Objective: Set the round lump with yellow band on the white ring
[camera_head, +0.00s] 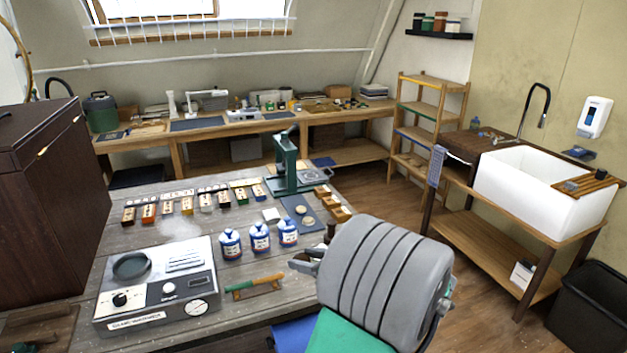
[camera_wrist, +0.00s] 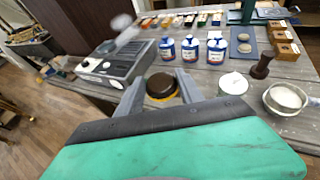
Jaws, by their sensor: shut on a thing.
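A round dark brown lump with a yellow band (camera_wrist: 161,86) sits between the two grey fingers of my gripper (camera_wrist: 160,80) in the wrist view. The fingers are shut on its sides. The yellow band shows along its lower edge. In the head view my gripper (camera_head: 305,262) is over the near right part of the grey plank table, and my own arm hides the lump. A white round piece (camera_wrist: 233,83) lies right of my gripper in the wrist view; I cannot tell whether it is the white ring. My arm hides that spot in the head view.
Blue-and-white bottles (camera_head: 260,237) stand behind my gripper. A grey machine (camera_head: 160,288) is at the left. A metal pan with pale contents (camera_wrist: 286,98) and a dark wooden stamp (camera_wrist: 262,66) stand at the right. A green-and-wood tool (camera_head: 253,286) lies left of my gripper.

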